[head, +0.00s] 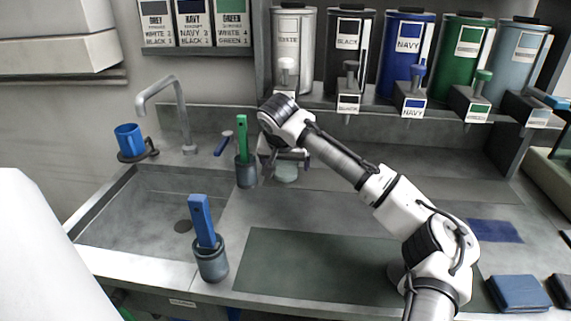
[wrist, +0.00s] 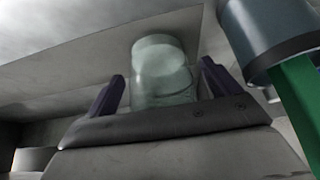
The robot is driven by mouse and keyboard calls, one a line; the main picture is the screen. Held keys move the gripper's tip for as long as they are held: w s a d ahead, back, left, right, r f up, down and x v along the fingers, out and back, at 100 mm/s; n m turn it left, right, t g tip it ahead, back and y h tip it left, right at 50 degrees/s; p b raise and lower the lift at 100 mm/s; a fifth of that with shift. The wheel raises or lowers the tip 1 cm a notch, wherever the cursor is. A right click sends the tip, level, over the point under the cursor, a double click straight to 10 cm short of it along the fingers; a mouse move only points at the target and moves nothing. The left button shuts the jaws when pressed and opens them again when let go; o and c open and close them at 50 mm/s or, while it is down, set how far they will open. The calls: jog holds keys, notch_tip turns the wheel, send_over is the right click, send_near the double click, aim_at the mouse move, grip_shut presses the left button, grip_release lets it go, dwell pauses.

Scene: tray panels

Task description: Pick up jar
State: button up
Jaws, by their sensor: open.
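The jar (head: 287,172) is a pale, see-through greenish vessel standing on the grey counter behind the sink's right side. In the head view my gripper is just in front of and above it and hides part of it. In the wrist view the jar (wrist: 163,72) shows between the two dark fingertips of my gripper (wrist: 160,90). The fingers are open, one on each side of the jar with some space. I cannot tell whether the jar is fully between them in depth. My gripper (head: 284,158) holds nothing.
A grey cup with a green-handled tool (head: 242,135) stands close left of my gripper; the cup also shows large in the wrist view (wrist: 270,35). A blue-handled tool (head: 202,220) stands in another cup in front. Dispensers line the back shelf. The dark green mat (head: 310,270) is clear.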

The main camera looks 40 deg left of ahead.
jog(key=shift+c, duration=0.3)
jog(key=c, duration=1.2)
jog(key=shift+c, duration=0.6)
jog(key=shift+r, duration=0.1)
